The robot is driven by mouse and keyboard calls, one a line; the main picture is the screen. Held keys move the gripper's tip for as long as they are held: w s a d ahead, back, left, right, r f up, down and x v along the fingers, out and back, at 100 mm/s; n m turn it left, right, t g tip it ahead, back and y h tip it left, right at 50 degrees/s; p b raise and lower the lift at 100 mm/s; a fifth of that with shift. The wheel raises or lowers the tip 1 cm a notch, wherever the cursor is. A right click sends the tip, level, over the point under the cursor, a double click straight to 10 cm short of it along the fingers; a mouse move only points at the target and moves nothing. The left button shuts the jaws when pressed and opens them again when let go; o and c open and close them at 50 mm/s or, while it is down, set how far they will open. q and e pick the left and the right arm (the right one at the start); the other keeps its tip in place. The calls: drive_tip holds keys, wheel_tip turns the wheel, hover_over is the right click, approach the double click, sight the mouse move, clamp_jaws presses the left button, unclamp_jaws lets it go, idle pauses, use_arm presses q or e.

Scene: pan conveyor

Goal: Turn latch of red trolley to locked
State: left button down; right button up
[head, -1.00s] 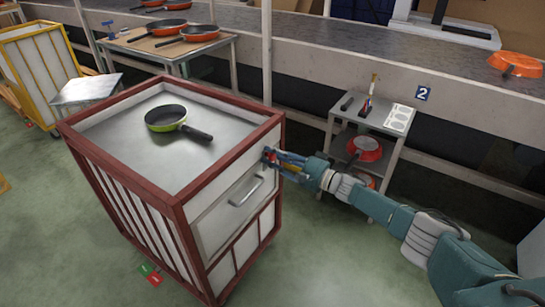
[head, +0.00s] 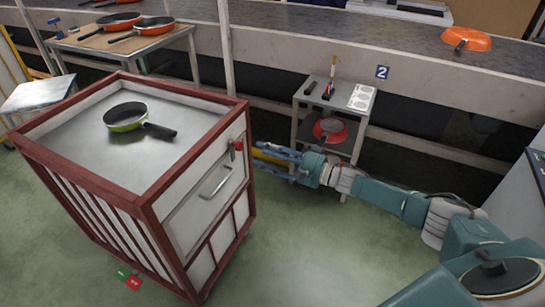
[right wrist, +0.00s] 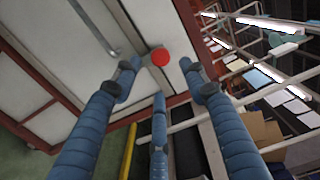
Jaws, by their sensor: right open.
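The red trolley (head: 150,208) stands at left, with a red frame, pale panels and a metal top. Its small red latch (head: 236,147) is high on the front panel near the right corner post. The latch also shows in the right wrist view as a round red knob (right wrist: 160,57); which way it is turned is too small to tell. My right gripper (head: 262,157) is open and empty, just right of the latch and apart from it. In the right wrist view its blue fingers (right wrist: 158,78) are spread, with the knob between and beyond the tips. My left gripper is not in view.
A green pan (head: 124,117) lies on the trolley top. A metal handle (head: 216,182) sits below the latch. A small grey shelf (head: 345,112) with a red pan stands behind my right gripper, before the conveyor (head: 330,38).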

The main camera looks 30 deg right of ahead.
drive_tip(key=v, duration=0.2)
drive_tip(key=shift+s+d, duration=0.2)
drive_tip(key=shift+s, duration=0.1)
